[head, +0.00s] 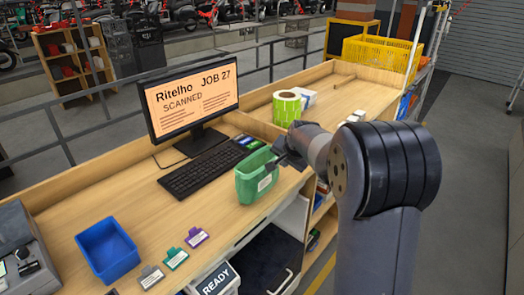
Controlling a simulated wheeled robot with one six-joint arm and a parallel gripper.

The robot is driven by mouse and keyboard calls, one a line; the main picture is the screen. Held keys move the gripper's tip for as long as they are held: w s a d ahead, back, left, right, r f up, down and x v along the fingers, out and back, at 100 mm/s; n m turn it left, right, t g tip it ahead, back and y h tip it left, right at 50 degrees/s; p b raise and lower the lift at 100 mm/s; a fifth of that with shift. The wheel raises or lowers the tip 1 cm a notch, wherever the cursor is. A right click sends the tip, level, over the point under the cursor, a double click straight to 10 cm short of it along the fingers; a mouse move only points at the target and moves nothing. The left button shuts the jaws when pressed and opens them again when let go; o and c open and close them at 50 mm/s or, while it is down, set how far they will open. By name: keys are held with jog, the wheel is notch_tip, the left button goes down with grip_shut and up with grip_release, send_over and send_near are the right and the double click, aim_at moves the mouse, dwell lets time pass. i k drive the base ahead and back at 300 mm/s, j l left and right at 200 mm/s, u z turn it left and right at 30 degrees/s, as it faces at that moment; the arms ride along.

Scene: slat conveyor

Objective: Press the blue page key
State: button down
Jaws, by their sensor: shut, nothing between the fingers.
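A small row of coloured keys (247,142) lies on the wooden counter just right of the black keyboard (203,166). Blue and green show in the row, but the keys are too small to tell apart surely. My gripper (274,164) is shut and empty, in front of and to the right of the row. In the picture its tips overlap the upper right of a green bin (250,188); I cannot tell whether they touch it. My gripper appears apart from the keys. The monitor (193,95) reads "Ritelho JOB 27 SCANNED".
A green label roll (287,108) stands behind my gripper. A blue tray (106,249) and several coloured tags (175,258) lie at the front left. A yellow crate (382,54) is at the far end. Bare counter lies between the keyboard and tray.

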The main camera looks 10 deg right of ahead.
aim_at(247, 140)
jog(key=k, duration=0.6)
jog(key=u, duration=1.2)
jog(key=l+u, duration=0.2)
jog(key=i+l, duration=0.1)
jog(key=l, duration=0.3)
jog(key=i+l, duration=0.15)
jog(key=l, duration=0.3)
jog(key=i+l, duration=0.1)
jog(key=l, duration=0.3)
jog(key=i+l, duration=0.15)
jog(key=l, duration=0.3)
jog(key=i+l, duration=0.1)
jog(key=l, duration=0.3)
jog(key=i+l, duration=0.1)
jog(key=l, duration=0.35)
jog(key=i+l, duration=0.15)
jog(key=l, duration=0.25)
jog(key=i+l, duration=0.1)
jog(key=l, duration=0.35)
